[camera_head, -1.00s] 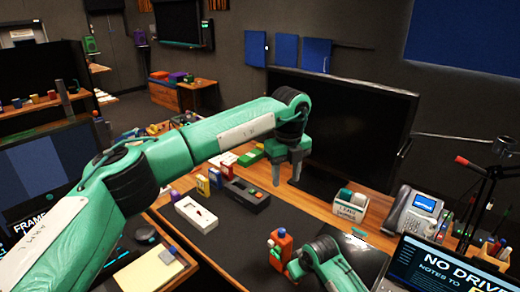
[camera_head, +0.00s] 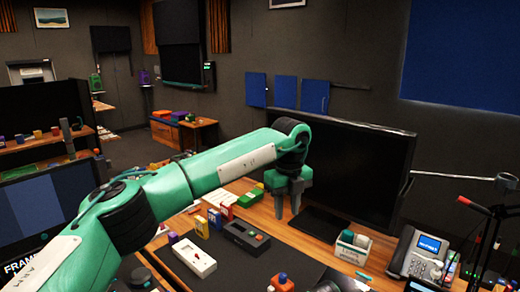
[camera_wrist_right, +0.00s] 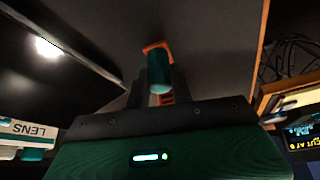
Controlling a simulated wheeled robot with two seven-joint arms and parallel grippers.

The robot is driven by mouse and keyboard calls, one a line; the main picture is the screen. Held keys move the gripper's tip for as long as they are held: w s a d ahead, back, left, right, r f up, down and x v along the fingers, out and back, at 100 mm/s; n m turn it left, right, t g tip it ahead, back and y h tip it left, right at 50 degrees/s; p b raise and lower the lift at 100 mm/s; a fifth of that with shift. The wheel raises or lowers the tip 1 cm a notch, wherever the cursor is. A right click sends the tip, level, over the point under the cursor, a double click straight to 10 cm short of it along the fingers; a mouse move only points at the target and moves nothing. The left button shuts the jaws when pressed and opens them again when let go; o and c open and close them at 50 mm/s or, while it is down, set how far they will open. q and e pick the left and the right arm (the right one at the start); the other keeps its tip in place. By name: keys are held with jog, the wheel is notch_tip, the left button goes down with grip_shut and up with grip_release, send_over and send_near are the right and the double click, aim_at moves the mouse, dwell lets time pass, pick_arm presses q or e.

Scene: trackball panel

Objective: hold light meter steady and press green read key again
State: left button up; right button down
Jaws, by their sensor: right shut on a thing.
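A black box with a red and a green key (camera_head: 246,237) lies on the desk mat. A white box with a small red mark (camera_head: 194,257) lies left of it. I cannot tell for sure which thing is the light meter. My left gripper (camera_head: 288,214) is open and empty, fingers down, apart from the black box and to its right. An orange item with a blue top (camera_head: 282,282) is cut by the lower edge. In the right wrist view, my right gripper (camera_wrist_right: 160,82) is shut on an orange item with a teal cylinder (camera_wrist_right: 160,75).
A large dark monitor (camera_head: 340,180) stands behind my left gripper. A white labelled holder (camera_head: 352,246) and a desk phone (camera_head: 420,253) stand at the right. Small coloured boxes (camera_head: 214,216) stand behind the white box. The mat between the black box and orange item is clear.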

pick_arm(q)
grip_shut()
dwell(1.4)
